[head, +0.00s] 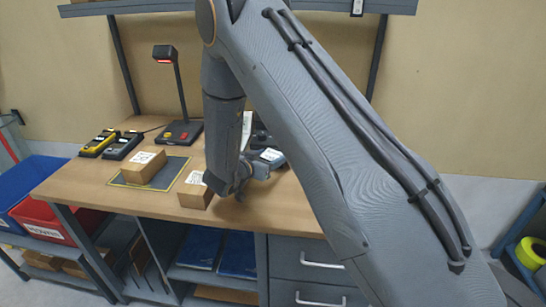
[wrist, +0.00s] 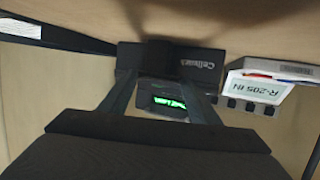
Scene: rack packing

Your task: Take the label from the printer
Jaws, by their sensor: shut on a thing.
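The dark printer (wrist: 140,60) carries pale brand lettering and is ahead of my fingers in the wrist view. A small green lit text display (wrist: 170,103) shows between them, too blurred to read surely. In the head view my gripper (head: 240,188) is low over the bench beside the printer (head: 262,138), which my arm partly hides.
A white panel reading "R-205 IN" (wrist: 255,88) is right of the fingers. On the bench (head: 110,198) are a labelled carton (head: 194,198), another carton (head: 142,168) on a dark mat (head: 172,176), a lamp-like scanner stand (head: 180,130) and two handheld devices (head: 98,143).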

